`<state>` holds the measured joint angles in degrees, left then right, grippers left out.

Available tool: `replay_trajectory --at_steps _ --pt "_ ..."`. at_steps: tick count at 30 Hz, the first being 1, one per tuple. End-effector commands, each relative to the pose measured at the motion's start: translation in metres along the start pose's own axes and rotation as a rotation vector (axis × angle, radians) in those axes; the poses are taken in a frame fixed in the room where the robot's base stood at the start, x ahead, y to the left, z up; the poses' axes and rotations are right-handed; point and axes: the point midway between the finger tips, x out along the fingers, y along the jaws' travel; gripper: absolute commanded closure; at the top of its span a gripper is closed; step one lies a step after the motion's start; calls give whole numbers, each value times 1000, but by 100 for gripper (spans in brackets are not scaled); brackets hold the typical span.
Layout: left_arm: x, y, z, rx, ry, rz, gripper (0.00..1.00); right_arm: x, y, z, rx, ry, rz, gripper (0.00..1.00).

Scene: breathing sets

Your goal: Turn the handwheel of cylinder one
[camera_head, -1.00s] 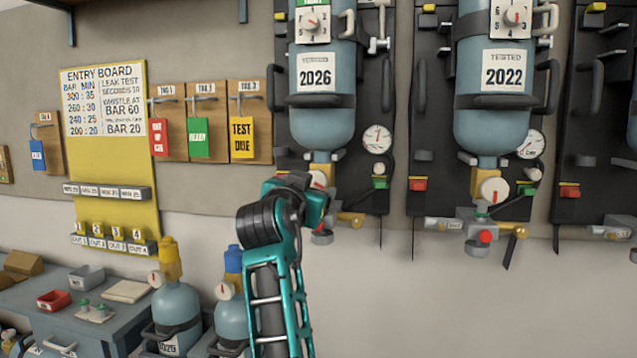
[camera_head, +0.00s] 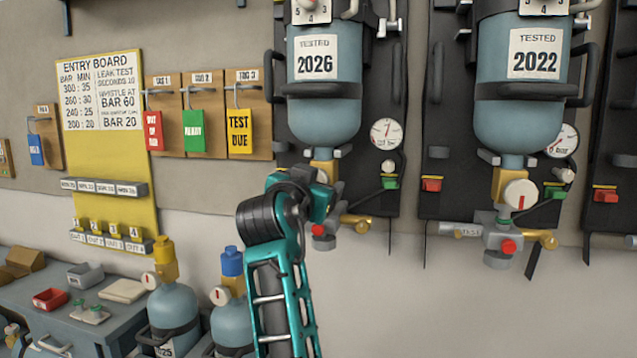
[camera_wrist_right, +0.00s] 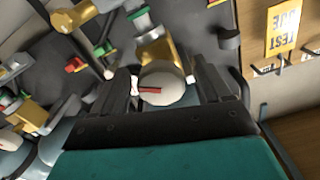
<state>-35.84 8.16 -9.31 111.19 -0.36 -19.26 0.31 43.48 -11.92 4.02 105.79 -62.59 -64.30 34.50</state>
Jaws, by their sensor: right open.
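A blue cylinder (camera_head: 325,110) labelled "TESTED 2026" hangs on a dark wall panel. Its brass neck (camera_head: 323,165) and valve sit at its lower end, largely behind my right gripper (camera_head: 322,195) in the head view. In the right wrist view, a round whitish handwheel (camera_wrist_right: 162,85) with a red mark sits between the two dark fingers of my right gripper (camera_wrist_right: 168,82). The fingers are apart, one on each side of the wheel. I cannot tell whether either touches it. No number one shows on this cylinder. My left gripper is not in view.
A second cylinder (camera_head: 518,110) labelled 2022, with its own handwheel (camera_head: 520,194), hangs to the right. A pressure gauge (camera_head: 386,134) and brass fitting (camera_head: 358,222) are close to my gripper. Small cylinders (camera_head: 175,315) and a grey bench (camera_head: 100,335) stand lower left.

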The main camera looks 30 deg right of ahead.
Motion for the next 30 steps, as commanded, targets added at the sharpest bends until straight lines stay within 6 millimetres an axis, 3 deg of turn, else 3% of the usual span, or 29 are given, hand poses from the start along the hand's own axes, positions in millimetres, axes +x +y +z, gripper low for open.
replay_trajectory --at_steps 14,30 --pt "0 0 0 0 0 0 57 -1 0 0 0 -1 1 23" --pt "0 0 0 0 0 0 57 -1 0 0 0 -1 1 75"
